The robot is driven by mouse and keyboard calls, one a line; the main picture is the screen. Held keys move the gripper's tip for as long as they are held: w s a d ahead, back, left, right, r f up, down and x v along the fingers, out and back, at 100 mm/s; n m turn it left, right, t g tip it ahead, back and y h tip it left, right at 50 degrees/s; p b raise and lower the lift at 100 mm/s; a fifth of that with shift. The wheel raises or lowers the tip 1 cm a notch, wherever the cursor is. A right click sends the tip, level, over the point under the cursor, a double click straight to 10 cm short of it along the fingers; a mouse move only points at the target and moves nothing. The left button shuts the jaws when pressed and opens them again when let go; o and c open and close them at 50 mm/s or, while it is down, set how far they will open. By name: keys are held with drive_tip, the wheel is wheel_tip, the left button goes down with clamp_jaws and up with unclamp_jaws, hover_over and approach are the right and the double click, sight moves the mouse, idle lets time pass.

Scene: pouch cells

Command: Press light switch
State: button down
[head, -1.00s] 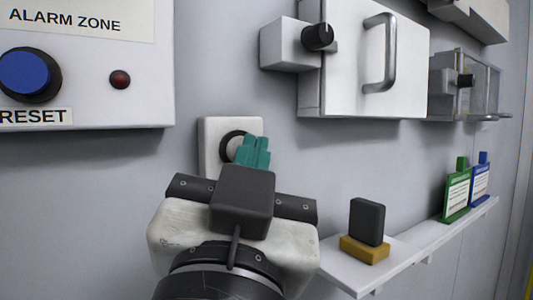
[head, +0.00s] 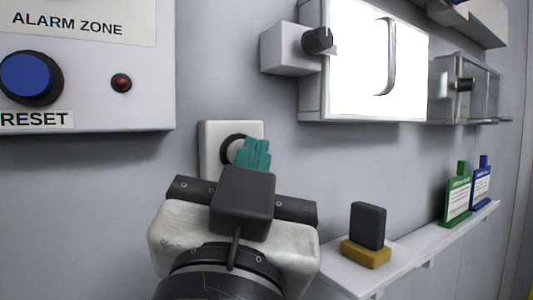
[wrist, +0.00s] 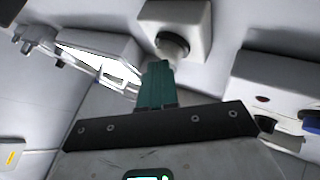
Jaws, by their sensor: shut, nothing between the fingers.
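The light switch (head: 212,140) is a white box on the grey wall with a round pale button in a black ring. It also shows in the wrist view (wrist: 196,18), top centre. My gripper (head: 254,152) has teal fingers, closed together and empty. Its fingertips are at the right part of the button in the head view and hide part of it. In the wrist view the fingers (wrist: 156,82) reach up to the lower edge of the button ring. I cannot tell whether they touch it.
An alarm panel (head: 110,95) with a blue reset button (head: 28,78) and a red lamp is at left. A brightly lit white box (head: 365,60) with a handle is at upper right. A shelf (head: 405,246) at lower right holds a dark block (head: 368,225) and green and blue tags.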

drive_tip(key=shift+s+d, duration=0.25)
drive_tip(key=shift+s, duration=0.1)
drive_tip(key=s+d, duration=0.2)
drive_tip(key=s, duration=0.1)
drive_tip(key=s+d+p, duration=0.1)
drive_tip(key=s, duration=0.1)
drive_tip(key=shift+d, duration=0.15)
idle(0.4)
